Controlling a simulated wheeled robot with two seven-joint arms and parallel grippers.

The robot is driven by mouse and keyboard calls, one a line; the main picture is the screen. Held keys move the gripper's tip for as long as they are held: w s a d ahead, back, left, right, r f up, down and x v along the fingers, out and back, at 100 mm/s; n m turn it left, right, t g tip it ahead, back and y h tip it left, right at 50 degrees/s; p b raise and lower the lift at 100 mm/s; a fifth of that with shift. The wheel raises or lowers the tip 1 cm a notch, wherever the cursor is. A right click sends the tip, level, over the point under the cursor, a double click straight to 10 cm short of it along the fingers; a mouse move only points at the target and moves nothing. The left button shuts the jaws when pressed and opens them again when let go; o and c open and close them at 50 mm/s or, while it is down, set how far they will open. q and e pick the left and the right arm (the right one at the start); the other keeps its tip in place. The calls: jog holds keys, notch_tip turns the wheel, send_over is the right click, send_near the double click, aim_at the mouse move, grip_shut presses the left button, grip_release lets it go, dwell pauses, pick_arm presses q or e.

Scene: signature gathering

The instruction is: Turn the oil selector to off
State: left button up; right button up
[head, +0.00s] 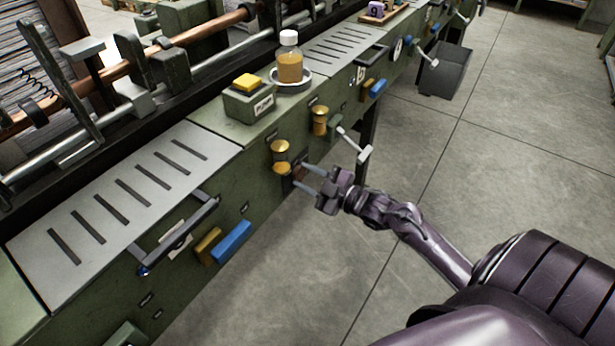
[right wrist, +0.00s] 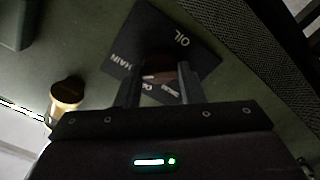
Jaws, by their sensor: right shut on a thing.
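The oil selector's dark plate (right wrist: 152,28) shows in the right wrist view, with the words OIL and CHAIN and another label partly hidden. A dark reddish-brown selector knob (right wrist: 160,76) sits in front of the plate, between my right gripper's fingers (right wrist: 158,84). In the head view my right gripper (head: 303,180) reaches the green machine's front from the right. Its fingers are shut on the selector knob (head: 298,172), of which only a small part shows. I cannot read which position the knob points to. My left gripper is not in view.
Brass knobs (head: 280,147) sit just beside the gripper, and a white-handled lever (head: 352,143) sticks out to the right. A bottle (head: 289,62) and a yellow button box (head: 248,98) stand on the machine. A grey bin (head: 445,72) stands on the floor.

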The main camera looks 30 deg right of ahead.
jog(key=shift+n, duration=0.3)
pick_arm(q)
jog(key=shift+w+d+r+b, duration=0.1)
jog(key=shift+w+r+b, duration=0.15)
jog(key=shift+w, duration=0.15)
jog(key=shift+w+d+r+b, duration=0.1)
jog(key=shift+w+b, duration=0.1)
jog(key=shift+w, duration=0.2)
pick_arm(e)
jog(key=shift+f+n, duration=0.1)
jog(key=shift+n, duration=4.5)
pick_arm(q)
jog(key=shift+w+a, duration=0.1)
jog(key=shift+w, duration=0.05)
pick_arm(e)
jog(key=o, duration=1)
